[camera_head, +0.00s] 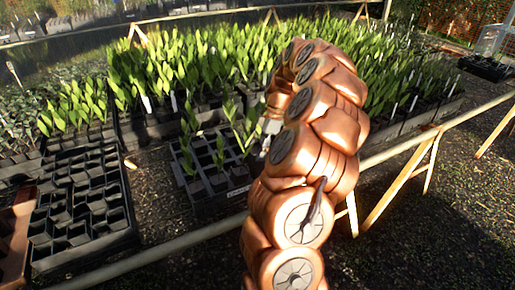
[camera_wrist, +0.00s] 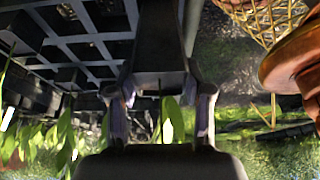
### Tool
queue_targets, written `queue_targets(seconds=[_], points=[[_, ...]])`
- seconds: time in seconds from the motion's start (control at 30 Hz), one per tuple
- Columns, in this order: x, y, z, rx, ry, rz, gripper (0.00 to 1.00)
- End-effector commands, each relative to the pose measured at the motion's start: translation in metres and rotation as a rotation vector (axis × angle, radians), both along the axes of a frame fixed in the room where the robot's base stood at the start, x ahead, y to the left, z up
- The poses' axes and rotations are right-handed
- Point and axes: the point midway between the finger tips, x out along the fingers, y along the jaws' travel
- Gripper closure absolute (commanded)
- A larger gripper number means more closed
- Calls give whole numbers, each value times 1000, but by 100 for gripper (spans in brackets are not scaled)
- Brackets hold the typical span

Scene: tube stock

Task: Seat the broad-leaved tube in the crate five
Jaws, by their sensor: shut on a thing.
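My gripper (camera_wrist: 165,98) is shut on a dark tube (camera_wrist: 160,45), with a finger on each side of it. A green leaf (camera_wrist: 171,118) shows between the fingers; the picture is upside down. In the head view my copper arm hides the gripper and the held tube almost wholly. A black crate with a grid of cells (camera_head: 238,191) lies just left of my arm, with a small white label on its front that I cannot read. It holds several leafy tubes and many empty cells. Its grid also shows in the wrist view (camera_wrist: 90,38), beside the held tube.
A black tray of empty cells (camera_head: 85,205) lies at the left. Dense crates of green plants (camera_head: 180,70) fill the bench behind. A metal rail (camera_head: 195,236) runs along the bench front. A wooden trestle leg (camera_head: 400,180) stands right of my arm. Gravel ground is open at lower right.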

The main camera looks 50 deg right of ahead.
Motion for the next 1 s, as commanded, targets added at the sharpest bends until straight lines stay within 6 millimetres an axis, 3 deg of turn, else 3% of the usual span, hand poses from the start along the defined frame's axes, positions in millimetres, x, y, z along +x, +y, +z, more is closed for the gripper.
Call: queue_targets(seconds=[1.0], points=[[0, 0, -34, -1, -1, 0, 100]])
